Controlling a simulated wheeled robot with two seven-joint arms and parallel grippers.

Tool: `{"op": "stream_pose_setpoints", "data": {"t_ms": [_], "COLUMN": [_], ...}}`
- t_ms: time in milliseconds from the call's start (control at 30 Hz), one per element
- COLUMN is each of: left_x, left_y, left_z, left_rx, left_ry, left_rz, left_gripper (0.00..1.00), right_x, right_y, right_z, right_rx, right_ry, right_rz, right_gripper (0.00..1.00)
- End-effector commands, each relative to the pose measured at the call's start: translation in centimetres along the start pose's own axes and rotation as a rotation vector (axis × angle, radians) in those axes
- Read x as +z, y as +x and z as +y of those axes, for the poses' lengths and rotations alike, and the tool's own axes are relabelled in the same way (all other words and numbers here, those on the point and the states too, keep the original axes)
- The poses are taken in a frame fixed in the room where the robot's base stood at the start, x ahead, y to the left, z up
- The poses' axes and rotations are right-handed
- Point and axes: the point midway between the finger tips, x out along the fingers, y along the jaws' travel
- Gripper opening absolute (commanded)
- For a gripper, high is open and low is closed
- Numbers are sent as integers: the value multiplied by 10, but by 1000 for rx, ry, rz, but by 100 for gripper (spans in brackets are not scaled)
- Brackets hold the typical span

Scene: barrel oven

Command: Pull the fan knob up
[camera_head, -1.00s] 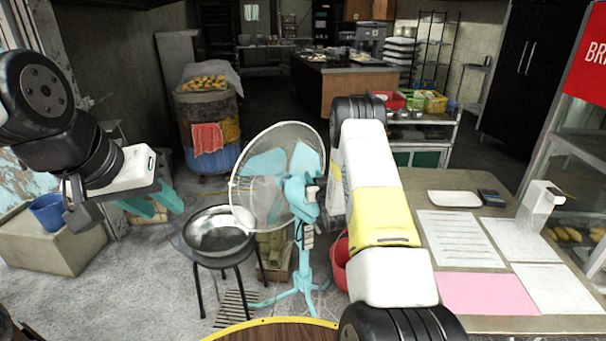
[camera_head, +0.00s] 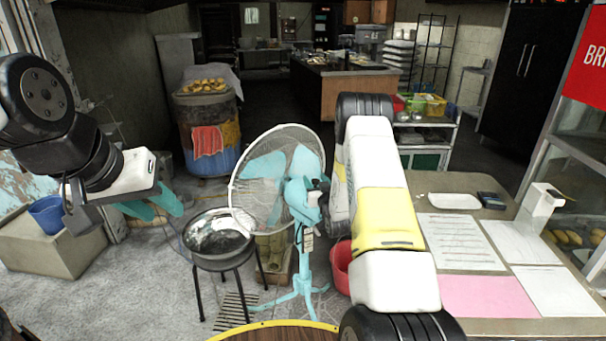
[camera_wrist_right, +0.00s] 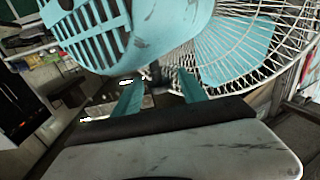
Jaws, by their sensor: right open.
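The fan (camera_head: 302,200) is teal with a white wire cage, standing on a thin pole in the middle of the head view. The right wrist view shows its slotted motor housing (camera_wrist_right: 95,30) close up and its cage (camera_wrist_right: 255,50) behind. A small dark piece (camera_wrist_right: 154,74), possibly the knob, shows between the fingertips; I cannot tell whether they touch it. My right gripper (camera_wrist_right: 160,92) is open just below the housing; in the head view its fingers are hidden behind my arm. My left gripper (camera_head: 163,208) is open and empty at the left, away from the fan.
A metal bowl on a black stand (camera_head: 218,238) is left of the fan. A red bucket (camera_head: 341,268) is close to the pole on the right. A table with papers (camera_head: 460,241) is at the right. A round wooden top (camera_head: 280,333) edges the front.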

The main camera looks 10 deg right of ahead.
Motion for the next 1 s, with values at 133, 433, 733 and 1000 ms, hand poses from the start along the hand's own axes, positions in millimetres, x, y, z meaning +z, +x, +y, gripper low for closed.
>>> {"op": "stream_pose_setpoints", "data": {"t_ms": [133, 433, 733, 1000], "left_x": [0, 0, 0, 0], "left_y": [0, 0, 0, 0], "left_z": [0, 0, 0, 0], "left_rx": [0, 0, 0, 0], "left_ry": [0, 0, 0, 0], "left_rz": [0, 0, 0, 0], "left_gripper": [36, 36, 36, 36], "right_x": [0, -1, -4, -74], "right_y": [-27, -50, -49, -39], "right_z": [1, 0, 0, -1], "right_rx": [3, 0, 2, 22], "right_ry": [1, 0, -1, -1], "right_rz": [-2, 2, -2, -134], "right_gripper": [49, 49, 49, 49]}}
